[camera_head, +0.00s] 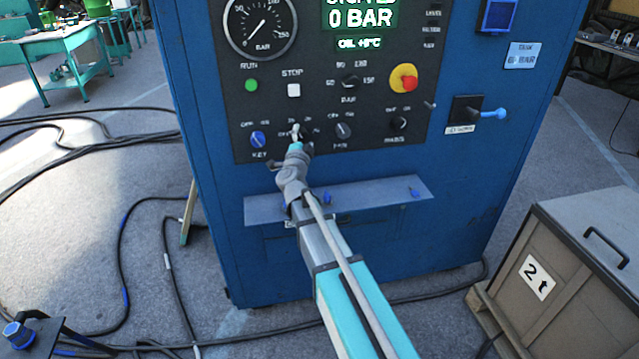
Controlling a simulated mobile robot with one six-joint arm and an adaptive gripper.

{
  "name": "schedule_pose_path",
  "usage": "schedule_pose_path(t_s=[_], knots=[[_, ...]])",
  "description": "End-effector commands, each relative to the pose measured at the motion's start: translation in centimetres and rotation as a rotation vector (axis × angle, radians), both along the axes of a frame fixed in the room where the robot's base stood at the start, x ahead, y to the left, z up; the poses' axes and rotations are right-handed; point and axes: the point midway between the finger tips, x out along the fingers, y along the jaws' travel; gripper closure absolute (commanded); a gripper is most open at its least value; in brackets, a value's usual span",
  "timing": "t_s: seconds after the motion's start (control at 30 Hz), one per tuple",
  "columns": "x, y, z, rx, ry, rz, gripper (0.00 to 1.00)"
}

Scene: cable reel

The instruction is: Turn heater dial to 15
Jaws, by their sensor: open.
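My gripper (297,134) is at the lower left of the black control panel (315,105), at the end of my arm reaching up from the bottom. It is open, in front of a dial position in the lower row. The dial there is mostly hidden by my gripper, with bits of its scale showing around it. Its label is covered, so I cannot confirm that it is the heater dial or read its setting. I cannot tell whether the fingers touch it. The display (359,22) reads "0 BAR" and "OIL", with a small temperature beside it.
A blue key dial (258,139) is just left of my gripper, and a dark dial (343,131) is just right. A red stop button (404,77) is at upper right. A metal shelf (370,200) juts out below the panel, under my arm. Cables (122,250) lie on the floor.

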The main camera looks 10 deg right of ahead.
Motion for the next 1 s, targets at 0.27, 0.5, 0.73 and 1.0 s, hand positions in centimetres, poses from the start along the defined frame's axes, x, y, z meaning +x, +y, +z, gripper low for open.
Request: schedule_pose_path(t_s=[0.27, 0.5, 0.73, 1.0], knots=[[0.00, -0.02, -0.13, -0.102, 0.000, 0.000, 0.07], [-0.02, 0.02, -0.08, -0.252, 0.000, 0.000, 0.07], [-0.01, 0.08, 0.01, -0.396, 0.000, 0.000, 0.07], [-0.01, 0.10, 0.09, -0.554, 0.001, 0.000, 0.07]])
